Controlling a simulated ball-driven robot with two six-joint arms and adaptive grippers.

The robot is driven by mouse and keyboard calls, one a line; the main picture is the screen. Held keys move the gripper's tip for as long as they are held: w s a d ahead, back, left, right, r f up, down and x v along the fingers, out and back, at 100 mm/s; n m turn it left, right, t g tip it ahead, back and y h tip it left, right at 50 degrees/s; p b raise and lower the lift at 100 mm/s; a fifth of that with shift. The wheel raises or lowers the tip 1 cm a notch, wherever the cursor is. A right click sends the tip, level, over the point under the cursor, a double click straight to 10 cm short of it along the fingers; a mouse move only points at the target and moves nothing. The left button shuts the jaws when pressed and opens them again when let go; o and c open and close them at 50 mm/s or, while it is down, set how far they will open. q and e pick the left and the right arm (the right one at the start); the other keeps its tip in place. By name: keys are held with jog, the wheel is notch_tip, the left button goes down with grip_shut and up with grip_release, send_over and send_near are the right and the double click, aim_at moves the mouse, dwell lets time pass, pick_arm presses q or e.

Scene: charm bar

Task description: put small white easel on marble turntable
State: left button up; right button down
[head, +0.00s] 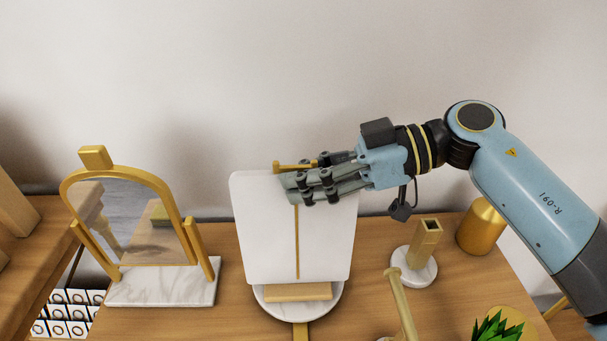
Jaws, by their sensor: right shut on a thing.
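The small white easel (325,240) stands upright in the middle of the head view, a white panel with a thin gold strip and a wooden ledge at its foot. My right gripper (302,186) reaches in from the right and is shut on the easel's top part, its fingers in front of the panel. The round marble turntable (272,306) shows below the easel's ledge. The easel covers most of it, and I cannot tell whether its foot touches the marble. My left gripper is not in view.
A gold-framed mirror on a marble base (165,292) stands at left. A gold square holder on a round white base (418,272), a gold cylinder (480,228), a slanted gold post (403,300) and a green plant (497,328) are at right. Patterned cards (68,315) lie lower left.

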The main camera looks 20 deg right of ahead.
jog(key=c, duration=1.3)
grip_release()
jog(key=shift+o, duration=0.2)
jog(key=b+v, duration=0.2)
jog(key=v, duration=1)
